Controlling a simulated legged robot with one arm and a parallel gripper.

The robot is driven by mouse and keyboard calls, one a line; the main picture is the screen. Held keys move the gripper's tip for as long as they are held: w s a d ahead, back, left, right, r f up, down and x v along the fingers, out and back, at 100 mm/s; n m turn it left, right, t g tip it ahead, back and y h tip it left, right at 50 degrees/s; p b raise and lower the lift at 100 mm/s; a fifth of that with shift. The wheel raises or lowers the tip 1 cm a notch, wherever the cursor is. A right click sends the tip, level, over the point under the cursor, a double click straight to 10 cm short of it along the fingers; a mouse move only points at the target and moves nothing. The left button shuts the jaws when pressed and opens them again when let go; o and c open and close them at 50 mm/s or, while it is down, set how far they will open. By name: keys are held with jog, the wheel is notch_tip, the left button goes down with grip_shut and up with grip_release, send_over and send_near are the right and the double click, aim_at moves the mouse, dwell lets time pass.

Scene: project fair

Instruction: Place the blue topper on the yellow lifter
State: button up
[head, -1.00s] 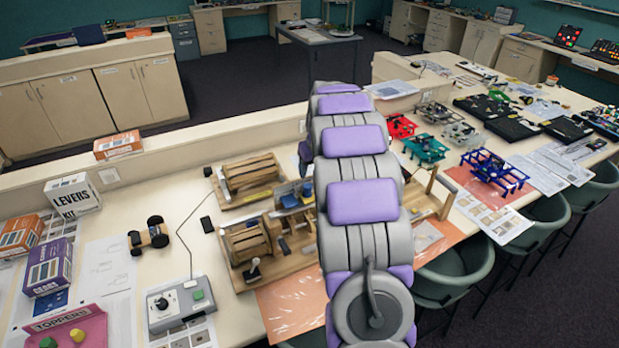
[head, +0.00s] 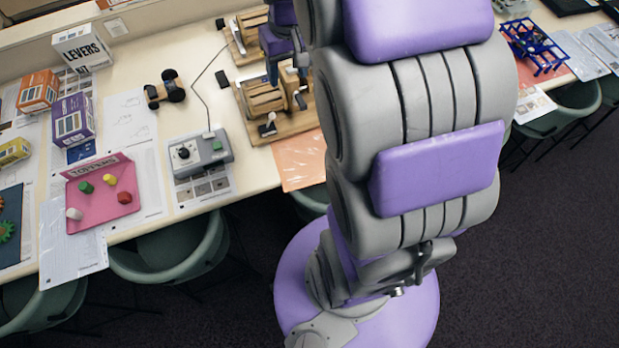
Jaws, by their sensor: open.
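My gripper (head: 285,58) shows small at the top centre of the head view, partly covered by my own arm. It is open, over the wooden crank machines. One wooden machine (head: 262,98) stands in front of it and another (head: 248,28) stands behind. I cannot make out the blue topper or the yellow lifter; that part of the machines is behind my gripper and arm. The pink toppers tray (head: 92,214) at left holds green, yellow, red and white toppers, with no blue one visible.
A grey control box (head: 200,153) with a cable sits left of the front machine. A wheeled wooden car (head: 165,90), a levers kit box (head: 82,46) and a purple box (head: 73,118) stand further left. Green chairs (head: 172,250) line the table's front edge.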

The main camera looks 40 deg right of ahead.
jog(key=s+a+f+n+g, duration=0.1)
jog(key=s+a, duration=0.4)
jog(key=s, duration=0.7)
jog(key=s+a+f+g, duration=0.1)
jog(key=s+a, duration=0.5)
jog(key=s, duration=0.6)
jog(key=shift+s+a+f+n+g, duration=0.15)
jog(key=shift+f+n+g, duration=0.1)
jog(key=shift+n+g, duration=0.15)
